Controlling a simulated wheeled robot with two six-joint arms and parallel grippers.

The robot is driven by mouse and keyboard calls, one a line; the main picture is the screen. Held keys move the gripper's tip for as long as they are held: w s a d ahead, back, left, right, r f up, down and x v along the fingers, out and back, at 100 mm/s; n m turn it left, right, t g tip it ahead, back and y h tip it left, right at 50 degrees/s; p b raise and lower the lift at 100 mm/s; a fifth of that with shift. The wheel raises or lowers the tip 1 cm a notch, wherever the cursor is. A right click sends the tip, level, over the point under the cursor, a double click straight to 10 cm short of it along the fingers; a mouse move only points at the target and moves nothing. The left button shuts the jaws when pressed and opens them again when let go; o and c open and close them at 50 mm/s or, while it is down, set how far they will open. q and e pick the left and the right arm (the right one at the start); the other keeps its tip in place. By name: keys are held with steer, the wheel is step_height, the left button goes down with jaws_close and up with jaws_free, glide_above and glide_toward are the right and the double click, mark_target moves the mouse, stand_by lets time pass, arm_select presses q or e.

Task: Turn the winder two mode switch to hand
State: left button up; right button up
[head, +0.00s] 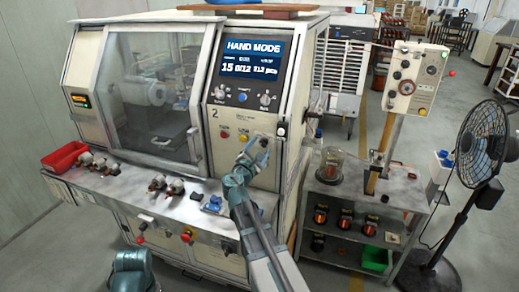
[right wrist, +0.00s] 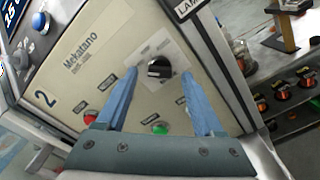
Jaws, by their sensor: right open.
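Winder two (head: 212,115) is the beige machine marked 2, and its screen (head: 248,62) reads HAND MODE. In the right wrist view a black rotary switch (right wrist: 159,68) sits on a light square plate on its panel, with labels too small to read. I take it for the mode switch; in the head view my gripper mostly hides that area. My right gripper (head: 258,148) is at the panel, its blue fingers (right wrist: 164,77) open on either side of the switch with gaps between.
Red (right wrist: 91,116) and green (right wrist: 160,128) buttons lie close to the fingers. The winder's bench (head: 125,185) carries several small armatures and a red bin (head: 65,157). A shelf cart (head: 350,200) and a fan (head: 480,145) stand to the right.

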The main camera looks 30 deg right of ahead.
steer(key=v, duration=1.4)
steer(key=shift+d, duration=0.1)
steer(key=s+a+f+m+g+y, duration=0.3)
steer(key=a+f+m, duration=0.1)
steer(key=f, duration=0.3)
steer(key=s+a+f+m+g+y, duration=0.3)
steer(key=a+f+m, duration=0.2)
steer(key=f, duration=0.3)
steer(key=s+a+f+m+g+y, duration=0.2)
steer(key=s+a+f+g+y, duration=0.1)
steer(key=s+a, duration=0.3)
steer(key=s+a+f+m+g+y+b, duration=0.1)
steer(key=s+a+f, duration=0.4)
steer(key=a, duration=0.5)
steer(key=s+m+g+y, duration=0.1)
steer(key=y, duration=0.1)
steer(key=shift+a+g+y, duration=0.3)
steer(key=shift+a+g, duration=0.1)
